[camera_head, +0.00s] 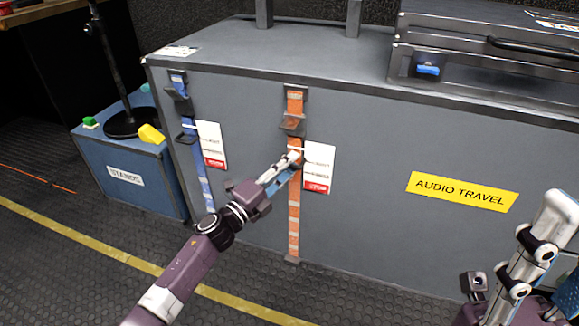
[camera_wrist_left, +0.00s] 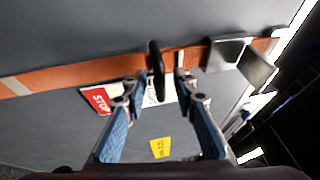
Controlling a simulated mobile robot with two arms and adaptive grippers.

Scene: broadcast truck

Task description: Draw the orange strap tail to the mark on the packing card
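The orange strap (camera_head: 294,215) runs down the front of the grey case, through a dark metal buckle (camera_head: 292,123). The packing card (camera_head: 319,168), white with printed lines and a red block at its foot, is just right of the strap. My left gripper (camera_head: 293,160) is at the strap below the buckle, beside the card. In the left wrist view the strap (camera_wrist_left: 60,80) crosses the picture, and a dark upright loop or tab (camera_wrist_left: 156,70) stands between the parted fingers, with gaps on both sides. The card (camera_wrist_left: 98,99) is partly hidden. My right gripper (camera_head: 530,255) shows only partly at lower right.
A blue strap (camera_head: 203,186) with its own card (camera_head: 211,145) is to the left. A blue STANDS box (camera_head: 128,177) stands left of the grey case (camera_head: 375,220). A yellow AUDIO TRAVEL label (camera_head: 463,191) is at right. A smaller case (camera_head: 480,72) sits on top.

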